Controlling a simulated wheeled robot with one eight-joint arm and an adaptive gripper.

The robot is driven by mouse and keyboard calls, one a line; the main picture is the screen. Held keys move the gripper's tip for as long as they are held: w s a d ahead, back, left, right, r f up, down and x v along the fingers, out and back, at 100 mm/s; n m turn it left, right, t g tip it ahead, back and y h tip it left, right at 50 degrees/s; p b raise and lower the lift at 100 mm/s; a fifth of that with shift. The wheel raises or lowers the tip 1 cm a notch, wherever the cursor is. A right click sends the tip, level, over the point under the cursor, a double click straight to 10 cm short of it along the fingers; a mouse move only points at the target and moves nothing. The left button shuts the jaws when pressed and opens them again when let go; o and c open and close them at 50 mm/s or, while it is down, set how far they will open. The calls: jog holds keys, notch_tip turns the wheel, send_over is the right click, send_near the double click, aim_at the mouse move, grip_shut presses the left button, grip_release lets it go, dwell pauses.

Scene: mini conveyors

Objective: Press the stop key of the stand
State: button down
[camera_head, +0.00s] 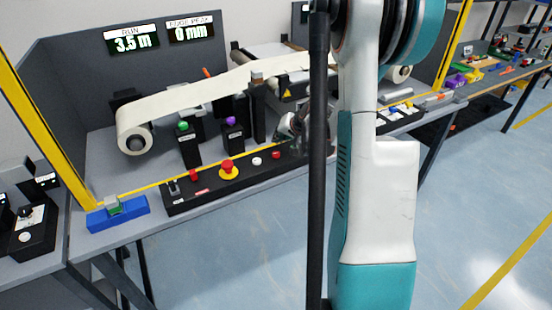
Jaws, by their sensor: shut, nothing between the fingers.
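The stand shows as a long black control box (213,190) along the front edge of the grey bench. From left to right it carries a small switch (174,187), a small red key (193,175), a large red mushroom button (228,167) on a yellow disc, a white key (257,161) and another small red key (276,155). I cannot read which is marked stop. My gripper (290,128) is shut and empty, above and behind the right end of the box. My arm partly hides the gripper and the box's right end.
A white web runs from a roll (135,136) over the machine behind the box. Posts with a green knob (183,126) and a purple knob (231,121) stand behind it. A blue block (118,215) lies to the left. Yellow guard posts flank the bench; floor in front is clear.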

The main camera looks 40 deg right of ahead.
aim_at(278, 153)
jog(key=shift+f+b, duration=1)
jog(key=shift+f, duration=0.65)
jog(key=shift+f+b, duration=0.4)
jog(key=shift+f+b, duration=0.4)
dwell(0.8)
jog(key=shift+r, duration=0.1)
jog(key=shift+r+p, duration=0.55)
jog(key=shift+r, duration=0.2)
jog(key=shift+r, duration=0.15)
jog(key=shift+r+p, duration=1.7)
jog(key=shift+r, duration=0.7)
